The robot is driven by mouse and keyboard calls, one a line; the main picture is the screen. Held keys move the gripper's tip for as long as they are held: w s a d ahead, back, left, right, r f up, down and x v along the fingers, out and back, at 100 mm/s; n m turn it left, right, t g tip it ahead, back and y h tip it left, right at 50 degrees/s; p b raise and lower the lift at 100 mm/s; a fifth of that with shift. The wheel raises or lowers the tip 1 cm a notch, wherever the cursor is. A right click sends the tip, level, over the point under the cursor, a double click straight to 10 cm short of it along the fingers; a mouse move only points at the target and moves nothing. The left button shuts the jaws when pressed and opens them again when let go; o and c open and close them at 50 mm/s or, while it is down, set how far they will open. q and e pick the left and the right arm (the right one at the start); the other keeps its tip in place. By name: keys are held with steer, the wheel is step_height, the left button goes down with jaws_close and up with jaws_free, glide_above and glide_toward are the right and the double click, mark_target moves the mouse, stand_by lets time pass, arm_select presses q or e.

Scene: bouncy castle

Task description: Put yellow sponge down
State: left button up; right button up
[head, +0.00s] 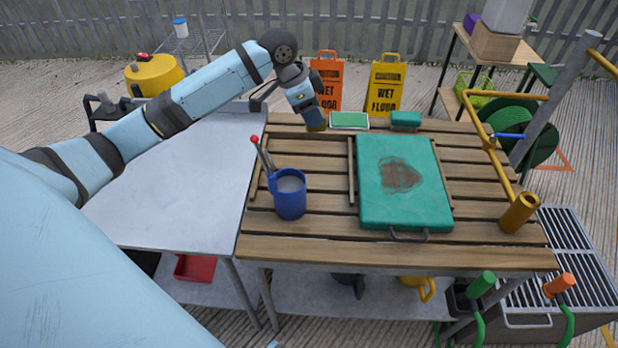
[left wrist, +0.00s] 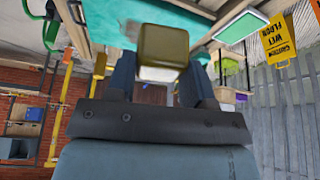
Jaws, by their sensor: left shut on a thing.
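My left gripper (head: 314,118) points down over the far left part of the slatted wooden table (head: 400,252). It is shut on the yellow sponge (left wrist: 163,46), which shows between its two fingers in the left wrist view. In the head view only a small yellowish edge of the sponge (head: 316,128) shows below the fingers, close to the tabletop. I cannot tell whether it touches the wood. My right gripper is not in view.
A flat green-and-white tray (head: 349,121) lies just right of the gripper, with a green block (head: 405,119) beyond. Wet-floor signs (head: 386,88) stand behind.

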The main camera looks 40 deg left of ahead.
arm_select(q)
steer(key=a+f+b, duration=0.1)
steer(key=f, duration=0.4)
steer(key=a+f+m+b, duration=0.1)
steer(key=f, duration=0.4)
steer(key=a+f+m+b, duration=0.1)
steer(key=f, duration=0.4)
steer(key=shift+s+a+g, duration=0.15)
steer(key=shift+s+g, duration=0.15)
step_height(320, 180, down, 5)
steer(key=shift+r+b, duration=0.15)
steer(key=shift+b, duration=0.25)
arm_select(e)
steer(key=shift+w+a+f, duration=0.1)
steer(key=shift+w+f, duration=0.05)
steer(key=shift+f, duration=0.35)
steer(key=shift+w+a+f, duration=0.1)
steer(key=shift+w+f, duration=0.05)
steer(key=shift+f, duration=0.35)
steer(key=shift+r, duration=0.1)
arm_select(q)
steer(key=o, duration=1.1)
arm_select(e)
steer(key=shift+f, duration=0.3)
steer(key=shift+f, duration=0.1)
